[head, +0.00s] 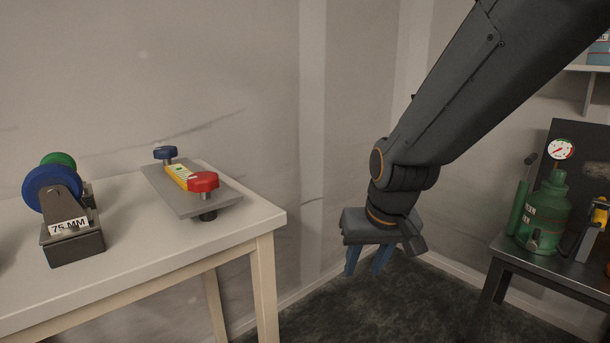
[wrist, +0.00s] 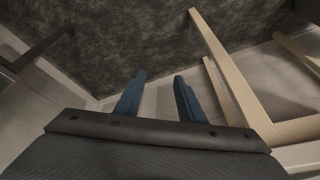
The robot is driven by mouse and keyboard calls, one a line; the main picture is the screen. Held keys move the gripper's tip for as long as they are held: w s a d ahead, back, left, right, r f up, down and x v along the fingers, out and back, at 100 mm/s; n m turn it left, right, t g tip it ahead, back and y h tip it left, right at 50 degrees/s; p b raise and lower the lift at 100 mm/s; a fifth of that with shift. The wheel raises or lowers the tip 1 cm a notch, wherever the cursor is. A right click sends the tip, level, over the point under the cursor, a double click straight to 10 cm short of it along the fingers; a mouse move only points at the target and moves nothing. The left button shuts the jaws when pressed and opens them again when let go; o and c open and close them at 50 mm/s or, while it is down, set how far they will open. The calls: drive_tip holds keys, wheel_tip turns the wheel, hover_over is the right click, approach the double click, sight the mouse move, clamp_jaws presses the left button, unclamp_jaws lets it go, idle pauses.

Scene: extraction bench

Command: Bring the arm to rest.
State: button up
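My gripper (head: 368,262) hangs from my dark grey arm in the head view, pointing down over the dark floor between the white table and the dark bench. Its two blue fingers also show in the wrist view (wrist: 158,92), spread apart with nothing between them. The gripper is open and empty, apart from the table, the bench and the wall. The arm reaches down from the upper right, bent at the wrist.
The white table (head: 150,291) at left holds a grey plate (head: 205,203) with red and blue knobs, and a "75 MM" block (head: 72,244) with wheels. The dark bench (head: 540,264) at right holds a green bottle (head: 545,215) with a gauge (head: 562,149). Floor between them is clear.

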drive_tip(key=s+a+r+n+g, duration=0.2)
drive_tip(key=s+g, duration=0.2)
drive_tip(key=s, duration=1.4)
drive_tip(key=d+r+m+p, duration=0.3)
drive_tip(key=d+r+p, duration=0.6)
drive_tip(key=p, duration=1.1)
drive_tip(key=shift+d+r+h, duration=0.25)
drive_tip(key=shift+r+h, duration=0.15)
drive_tip(key=shift+r, duration=0.55)
